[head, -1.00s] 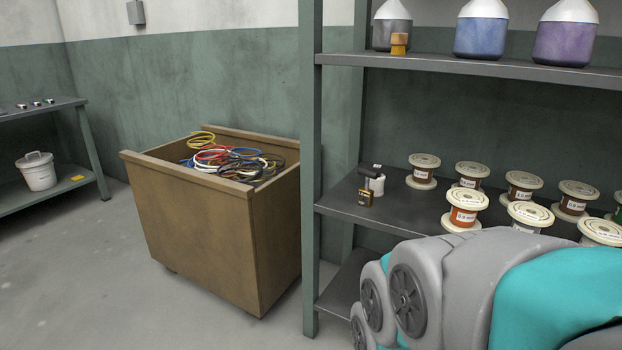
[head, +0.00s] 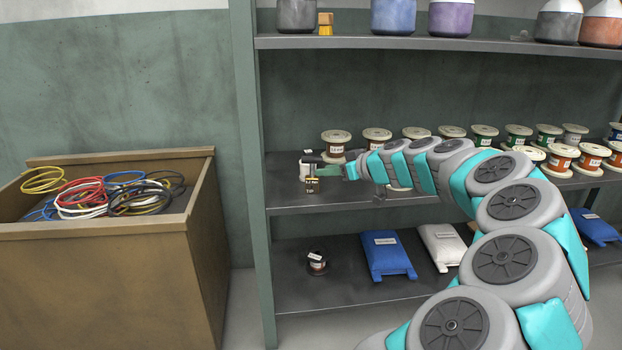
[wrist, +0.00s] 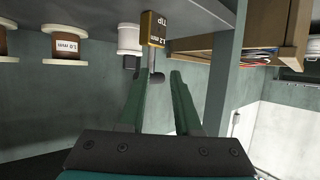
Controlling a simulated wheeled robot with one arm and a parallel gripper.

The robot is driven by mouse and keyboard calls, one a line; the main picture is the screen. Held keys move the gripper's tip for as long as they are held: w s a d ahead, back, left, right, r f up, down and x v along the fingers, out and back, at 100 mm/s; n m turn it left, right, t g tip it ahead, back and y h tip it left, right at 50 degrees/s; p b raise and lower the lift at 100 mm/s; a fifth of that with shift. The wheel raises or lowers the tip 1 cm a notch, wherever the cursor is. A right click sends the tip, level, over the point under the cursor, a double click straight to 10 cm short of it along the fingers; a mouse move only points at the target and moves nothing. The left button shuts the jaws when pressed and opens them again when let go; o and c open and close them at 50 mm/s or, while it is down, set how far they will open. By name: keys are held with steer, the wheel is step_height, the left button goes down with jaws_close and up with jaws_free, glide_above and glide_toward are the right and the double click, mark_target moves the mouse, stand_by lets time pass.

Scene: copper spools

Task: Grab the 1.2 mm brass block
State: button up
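The brass block (head: 311,184) stands on the middle shelf near its left post. In the wrist view the block (wrist: 153,28) is labelled 1.2 mm and looks upside down at the top. The block itself lies beyond the tips. In the head view my gripper (head: 326,165) reaches in from the right at handle height, partly hiding the block's top.
A white roll (wrist: 129,39) stands close beside the block. Copper spools (head: 376,139) line the shelf behind and to the right. The shelf's left post (head: 252,180) is close by. A wooden crate of coiled wires (head: 110,270) stands left. Blue bag (head: 387,256) lies below.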

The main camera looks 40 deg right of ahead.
mark_target(311, 171)
steer(key=w, duration=0.1)
steer(key=w+f, duration=0.1)
steer(key=w, duration=0.1)
steer(key=w+d+f, duration=0.1)
steer(key=shift+w+f+p, duration=0.1)
steer(key=shift+w+p, duration=0.15)
steer(key=shift+p, duration=0.1)
steer(key=shift+p+x, duration=0.35)
steer(key=shift+x, duration=3)
steer(key=shift+d, duration=0.15)
steer(key=shift+c, duration=0.2)
jaws_close()
